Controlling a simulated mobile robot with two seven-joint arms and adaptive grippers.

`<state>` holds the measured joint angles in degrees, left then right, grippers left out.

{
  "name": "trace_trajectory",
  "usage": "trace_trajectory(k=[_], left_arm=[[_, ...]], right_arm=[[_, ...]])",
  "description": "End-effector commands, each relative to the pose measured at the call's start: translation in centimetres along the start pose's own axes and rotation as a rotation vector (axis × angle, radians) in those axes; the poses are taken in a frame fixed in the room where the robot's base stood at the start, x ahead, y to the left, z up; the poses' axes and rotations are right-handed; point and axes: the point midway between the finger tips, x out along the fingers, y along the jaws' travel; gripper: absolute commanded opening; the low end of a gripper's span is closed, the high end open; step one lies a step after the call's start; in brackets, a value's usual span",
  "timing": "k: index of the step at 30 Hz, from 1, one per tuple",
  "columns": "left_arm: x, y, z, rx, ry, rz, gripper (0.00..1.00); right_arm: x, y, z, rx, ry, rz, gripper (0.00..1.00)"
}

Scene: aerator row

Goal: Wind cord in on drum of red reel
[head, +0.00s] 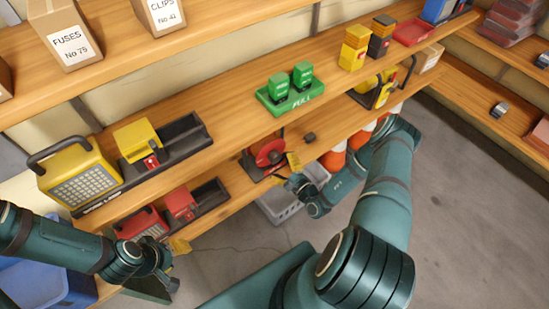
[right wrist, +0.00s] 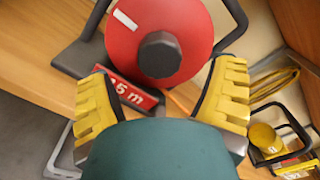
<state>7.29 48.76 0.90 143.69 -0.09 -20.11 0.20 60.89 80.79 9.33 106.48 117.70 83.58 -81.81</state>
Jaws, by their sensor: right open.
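The red reel (head: 269,152) sits on the lower shelf in a dark frame. In the right wrist view its red drum face (right wrist: 125,45) fills the top, with a dark faceted knob (right wrist: 160,56) in front and a white mark. A red "5 m" label (right wrist: 138,95) is on its base. My right gripper (right wrist: 163,98) is open, its yellow fingers spread below the knob and apart from it; it also shows beside the reel in the head view (head: 292,166). My left gripper (head: 178,248) is low at the left; its finger gap is unclear. A thin dark line, perhaps cord, crosses the floor.
A grey crate (head: 283,207) stands below the reel. Red boxes in a dark tray (head: 222,188) lie left of it, and orange-and-white containers (head: 333,160) right of it. A yellow reel (head: 372,90) is farther right. The upper shelf holds a green tray (head: 290,101).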

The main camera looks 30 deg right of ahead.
Motion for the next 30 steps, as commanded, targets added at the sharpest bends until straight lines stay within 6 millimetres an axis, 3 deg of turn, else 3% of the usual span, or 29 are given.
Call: trace_trajectory(k=[3,9,21,27,30], left_arm=[[0.4,-0.2,0.0,0.0,0.002,0.0,0.47],[0.8,-0.3,-0.1,0.0,0.004,0.0,0.47],[0.8,-0.3,-0.1,0.0,0.005,0.0,0.47],[0.8,-0.3,-0.1,0.0,0.005,0.0,0.47],[0.8,-0.3,-0.1,0.0,0.005,0.0,0.47]], right_arm=[[2.1,0.1,0.0,-0.001,-0.002,-0.001,0.83],[4.2,0.0,0.0,0.0,-0.001,0.0,0.83],[4.7,0.0,0.0,0.0,-0.001,0.001,0.83],[4.7,0.0,0.0,0.0,-0.001,0.001,0.15],[4.7,0.0,0.0,0.0,-0.001,0.0,0.15]])
